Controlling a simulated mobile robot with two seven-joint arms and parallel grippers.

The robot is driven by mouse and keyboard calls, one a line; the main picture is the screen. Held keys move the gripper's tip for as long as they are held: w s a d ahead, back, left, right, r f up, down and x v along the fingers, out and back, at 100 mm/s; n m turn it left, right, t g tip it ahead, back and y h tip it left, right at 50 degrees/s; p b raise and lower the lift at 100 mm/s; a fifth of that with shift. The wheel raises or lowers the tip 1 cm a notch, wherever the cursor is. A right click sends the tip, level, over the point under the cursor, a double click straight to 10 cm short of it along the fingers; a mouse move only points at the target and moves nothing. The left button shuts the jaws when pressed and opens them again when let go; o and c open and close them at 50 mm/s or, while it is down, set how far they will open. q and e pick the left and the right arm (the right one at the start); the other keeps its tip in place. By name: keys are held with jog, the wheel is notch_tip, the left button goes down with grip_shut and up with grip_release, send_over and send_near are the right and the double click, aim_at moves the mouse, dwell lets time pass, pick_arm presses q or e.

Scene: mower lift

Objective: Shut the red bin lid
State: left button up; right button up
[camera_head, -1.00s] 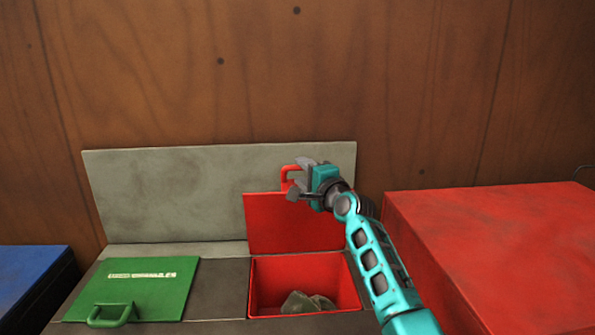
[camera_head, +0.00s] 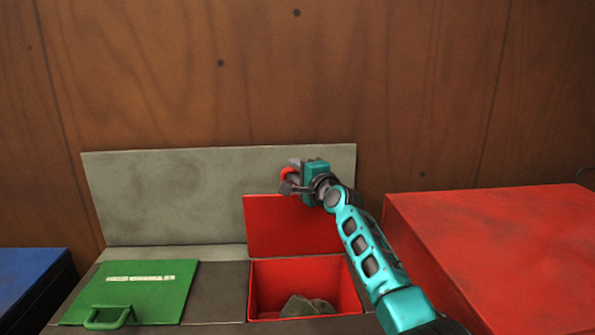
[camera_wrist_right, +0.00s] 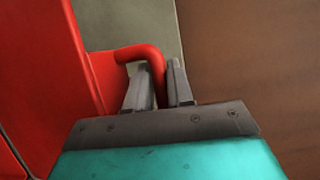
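The red bin lid (camera_head: 290,225) stands open, upright against the grey back panel, behind the red bin opening (camera_head: 262,290). Its red handle (camera_head: 287,174) is at the lid's top edge and also shows in the right wrist view (camera_wrist_right: 138,53). My right gripper (camera_head: 290,177) is at the handle, with one finger on each side of it. In the right wrist view the fingers (camera_wrist_right: 158,82) close narrowly around the handle bar, with no clear gap. My left gripper is out of view.
A green lid (camera_head: 140,290) with a handle lies shut at the left. A crumpled dark item (camera_head: 307,305) lies in the red bin. A large red box (camera_head: 500,230) stands right, a blue box (camera_head: 30,280) far left. The wooden wall (camera_head: 220,100) is behind.

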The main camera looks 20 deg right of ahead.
grip_shut()
jog(key=shift+s+a+f+t, duration=0.1)
jog(key=shift+s+t, duration=0.05)
jog(key=shift+s, duration=0.25)
jog(key=shift+s+a+f+t, duration=0.1)
jog(key=shift+s+t, duration=0.05)
jog(key=shift+s, duration=0.25)
jog(key=s+a+f+t, duration=0.1)
jog(key=s+f, duration=0.1)
jog(key=s, duration=0.4)
jog(key=s+a+f+n+t+b, duration=0.1)
jog(key=s+f, duration=0.2)
jog(key=s, duration=0.4)
jog(key=shift+a+y, duration=0.3)
jog(key=shift+y, duration=0.1)
jog(key=shift+s+f, duration=0.1)
jog(key=shift+f, duration=0.05)
